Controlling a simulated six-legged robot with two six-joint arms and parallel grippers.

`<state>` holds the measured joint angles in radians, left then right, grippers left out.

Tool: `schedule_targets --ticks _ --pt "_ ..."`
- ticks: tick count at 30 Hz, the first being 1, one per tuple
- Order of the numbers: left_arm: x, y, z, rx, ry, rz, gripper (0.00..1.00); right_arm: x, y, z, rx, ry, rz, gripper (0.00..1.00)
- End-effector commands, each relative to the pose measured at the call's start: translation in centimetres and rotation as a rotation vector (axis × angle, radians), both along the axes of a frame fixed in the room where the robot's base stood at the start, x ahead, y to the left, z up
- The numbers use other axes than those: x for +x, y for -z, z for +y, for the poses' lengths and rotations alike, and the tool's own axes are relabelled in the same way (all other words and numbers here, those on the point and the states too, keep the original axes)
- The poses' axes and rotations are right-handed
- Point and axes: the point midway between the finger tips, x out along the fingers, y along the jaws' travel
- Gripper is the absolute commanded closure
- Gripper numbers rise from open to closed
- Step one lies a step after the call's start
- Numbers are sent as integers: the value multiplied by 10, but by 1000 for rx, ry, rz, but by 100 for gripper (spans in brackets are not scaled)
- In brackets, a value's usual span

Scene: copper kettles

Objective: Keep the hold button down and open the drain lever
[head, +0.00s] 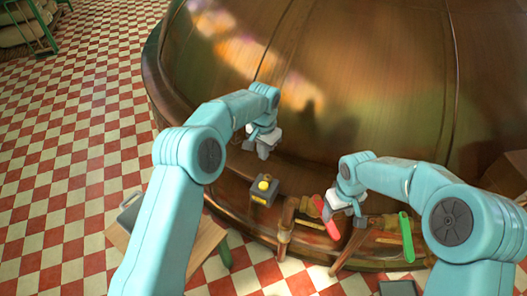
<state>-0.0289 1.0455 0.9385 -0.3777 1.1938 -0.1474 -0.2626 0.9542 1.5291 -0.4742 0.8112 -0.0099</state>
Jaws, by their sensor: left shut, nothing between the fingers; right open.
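A yellow button (264,185) sits on top of a small dark box at the foot of the large copper kettle (340,90). My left gripper (263,152) is shut and empty, above the button and apart from it in the picture. A red lever handle (326,217) slants beside the pipes to the right of the button. My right gripper (344,218) is open right beside the red handle; I cannot tell whether it touches it. A green lever handle (406,237) stands further right. I cannot tell from the picture which handle is the drain lever.
Brass pipes (285,222) run low along the kettle's base between the button and the handles. A small wooden table (203,243) with a dark flat object stands at lower left. A brown box (508,176) is at the right. The checkered floor (75,150) at left is clear.

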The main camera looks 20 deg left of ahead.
Motion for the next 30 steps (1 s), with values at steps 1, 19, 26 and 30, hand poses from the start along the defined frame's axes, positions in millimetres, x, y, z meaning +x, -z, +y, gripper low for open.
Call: schedule_targets --ticks 1,19,26,30 --pt "0 0 0 0 0 0 100 0 0 0 0 0 0 36" --pt "0 -29 0 0 0 0 100 0 -48 0 1 1 -1 36" --pt "0 -43 0 0 0 0 100 0 -74 0 0 0 -2 36" --pt "0 -52 0 0 0 0 100 0 -90 0 0 -1 -1 36"
